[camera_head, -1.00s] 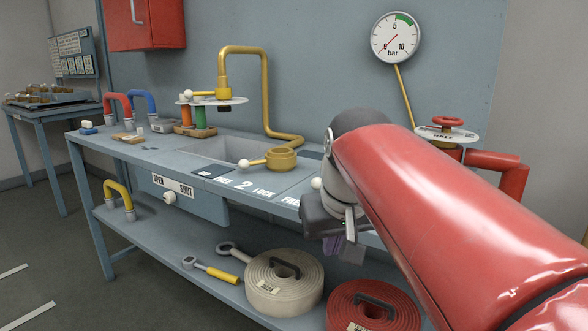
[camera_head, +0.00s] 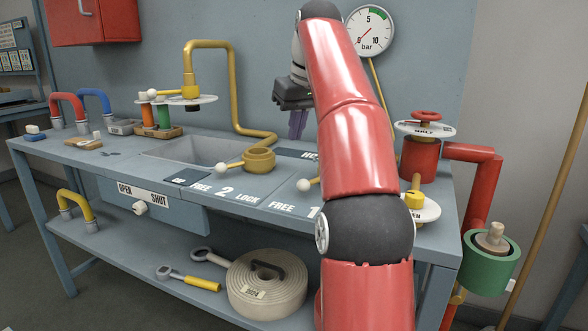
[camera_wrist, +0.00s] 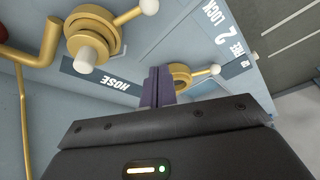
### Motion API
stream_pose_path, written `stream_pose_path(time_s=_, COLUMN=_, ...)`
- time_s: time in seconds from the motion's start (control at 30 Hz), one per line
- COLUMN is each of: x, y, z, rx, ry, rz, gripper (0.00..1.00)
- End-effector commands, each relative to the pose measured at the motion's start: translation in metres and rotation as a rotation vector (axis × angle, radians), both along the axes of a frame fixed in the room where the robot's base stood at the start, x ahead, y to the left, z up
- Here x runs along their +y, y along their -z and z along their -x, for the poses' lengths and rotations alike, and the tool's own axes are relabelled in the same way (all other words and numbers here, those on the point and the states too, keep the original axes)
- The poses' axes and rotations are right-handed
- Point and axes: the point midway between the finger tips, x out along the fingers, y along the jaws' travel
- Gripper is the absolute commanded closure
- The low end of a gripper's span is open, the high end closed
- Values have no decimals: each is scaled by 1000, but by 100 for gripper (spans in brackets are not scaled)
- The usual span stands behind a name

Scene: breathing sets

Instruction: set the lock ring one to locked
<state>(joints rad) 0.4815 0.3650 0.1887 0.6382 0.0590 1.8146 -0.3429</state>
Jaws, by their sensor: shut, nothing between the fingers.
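Lock ring one is a brass ring (camera_wrist: 95,38) at the upper left of the wrist view, with a white peg in its middle. Its lever ends in a white knob (camera_wrist: 149,6). In the head view my arm hides the ring, but the knob (camera_head: 303,185) shows near the word FREE, left of the figure 1. My gripper (camera_head: 297,124) is shut and empty, raised above the back of the bench and apart from the ring. Its fingers (camera_wrist: 156,87) point down between ring one and ring two in the wrist view.
Lock ring two (camera_head: 260,160), also brass with a white-knobbed lever, stands left of ring one. A brass pipe (camera_head: 236,90) rises behind it. A red valve (camera_head: 424,128) and a yellow-handled valve (camera_head: 415,198) are right of my arm.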

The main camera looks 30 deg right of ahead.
Motion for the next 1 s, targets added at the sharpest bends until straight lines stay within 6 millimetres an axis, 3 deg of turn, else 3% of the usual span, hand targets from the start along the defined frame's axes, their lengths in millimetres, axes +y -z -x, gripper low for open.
stream_pose_path(time_s=0.47, x=2, y=90, z=-30, rx=1, ry=1, rz=-1, gripper=100)
stream_pose_path(time_s=0.7, x=0, y=92, z=2, rx=-2, ry=3, rz=1, gripper=100)
stream_pose_path(time_s=1.0, x=0, y=92, z=9, rx=-1, ry=0, rz=0, gripper=100)
